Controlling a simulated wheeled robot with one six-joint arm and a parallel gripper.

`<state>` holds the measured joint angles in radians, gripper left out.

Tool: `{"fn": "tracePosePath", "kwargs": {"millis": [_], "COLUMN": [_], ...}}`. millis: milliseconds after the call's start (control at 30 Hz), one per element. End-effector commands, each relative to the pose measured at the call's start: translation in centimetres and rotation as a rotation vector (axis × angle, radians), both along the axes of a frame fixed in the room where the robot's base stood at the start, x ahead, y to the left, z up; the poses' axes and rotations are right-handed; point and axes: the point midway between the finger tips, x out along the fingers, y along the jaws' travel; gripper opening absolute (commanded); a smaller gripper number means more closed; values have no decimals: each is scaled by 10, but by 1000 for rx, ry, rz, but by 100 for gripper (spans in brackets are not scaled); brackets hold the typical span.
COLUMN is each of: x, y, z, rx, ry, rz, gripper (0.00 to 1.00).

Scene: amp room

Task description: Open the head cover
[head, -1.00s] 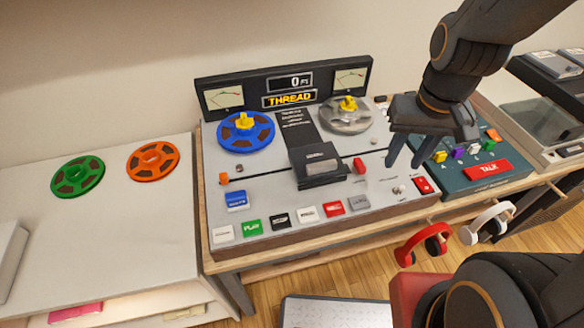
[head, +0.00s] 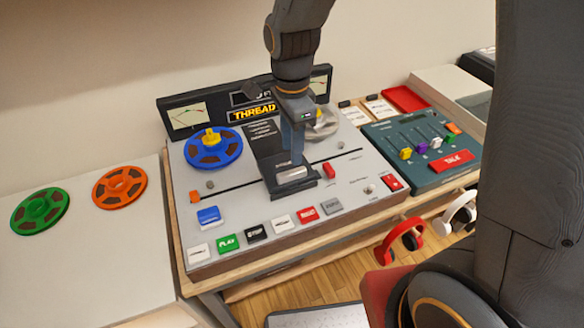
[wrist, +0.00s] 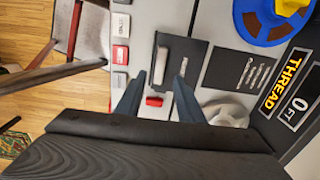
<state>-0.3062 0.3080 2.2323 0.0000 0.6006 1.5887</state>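The head cover (head: 279,187) is a black block with a grey bar on it, in the middle of the tape machine's deck. It looks closed in the head view. In the wrist view the black cover (wrist: 190,52) and its grey bar (wrist: 160,64) lie just beyond my fingertips. My gripper (head: 293,150) points down over the cover in the head view. In the wrist view my gripper (wrist: 158,80) is open, with its fingers apart and nothing between them. I cannot tell whether the fingertips touch the cover.
A blue reel (head: 212,150) and a grey reel (head: 322,125) sit behind the cover. Coloured buttons (head: 256,232) line the deck's front, and a red piece (head: 329,170) stands right of the cover. A talk panel (head: 425,140) is at right. Green (head: 40,211) and orange reels (head: 119,187) lie left.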

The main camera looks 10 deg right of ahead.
Motion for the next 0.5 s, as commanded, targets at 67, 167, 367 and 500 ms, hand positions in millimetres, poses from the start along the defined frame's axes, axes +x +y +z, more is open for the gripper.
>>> {"fn": "tracePosePath", "kwargs": {"millis": [67,167,367,500], "x": [0,-1,-1,-1], "y": [1,1,0,0], "z": [-5,-15,-44,-61], "rx": [-1,-1,-2,-1], "ry": [3,5,6,4], "rz": [-10,-11,-10,-9], "gripper": [34,34,34,34]}}
